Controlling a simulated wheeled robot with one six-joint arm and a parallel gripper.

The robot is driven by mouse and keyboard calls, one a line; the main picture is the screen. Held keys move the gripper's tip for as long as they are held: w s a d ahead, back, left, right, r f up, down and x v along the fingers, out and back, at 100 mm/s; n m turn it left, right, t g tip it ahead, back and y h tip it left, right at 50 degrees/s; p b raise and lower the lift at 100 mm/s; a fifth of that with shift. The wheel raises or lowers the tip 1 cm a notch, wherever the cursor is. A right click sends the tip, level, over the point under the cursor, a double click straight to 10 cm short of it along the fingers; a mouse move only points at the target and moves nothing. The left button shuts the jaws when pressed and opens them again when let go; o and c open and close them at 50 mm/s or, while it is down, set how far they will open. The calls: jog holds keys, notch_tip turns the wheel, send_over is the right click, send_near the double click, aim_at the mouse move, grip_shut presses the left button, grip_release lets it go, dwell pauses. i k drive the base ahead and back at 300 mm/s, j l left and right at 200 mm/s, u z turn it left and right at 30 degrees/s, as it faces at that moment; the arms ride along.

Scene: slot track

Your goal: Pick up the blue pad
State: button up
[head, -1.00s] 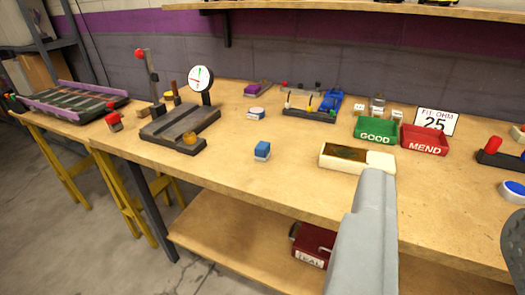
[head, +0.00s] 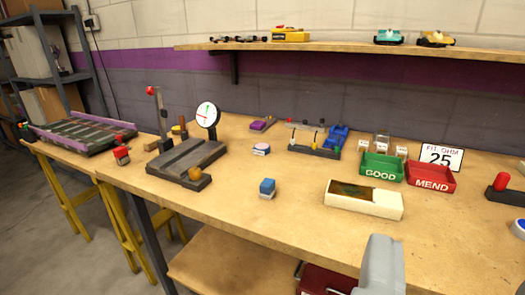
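A small blue block with a pale lower part (head: 267,187) sits on the workbench, left of the cream open-topped box; it looks like the blue pad. A round blue disc with a white rim (head: 521,229) is cut by the right picture edge, and I cannot rule it out as the pad. A grey part of my arm rises from the bottom edge, right of centre, in front of the bench. My gripper's fingers do not show, so I see nothing held.
The cream box (head: 388,205) stands right of the blue block. Green GOOD (head: 382,168) and red MEND (head: 430,179) bins stand behind it. A dial fixture (head: 187,165) stands left. The bench front (head: 215,222) is largely clear. A wall shelf (head: 360,47) hangs above.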

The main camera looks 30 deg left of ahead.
aim_at(267, 188)
jog(key=i+j, duration=0.15)
jog(key=j, duration=0.25)
jog(key=i+j, duration=0.1)
jog(key=j, duration=0.3)
jog(key=i+j, duration=0.15)
jog(key=j, duration=0.25)
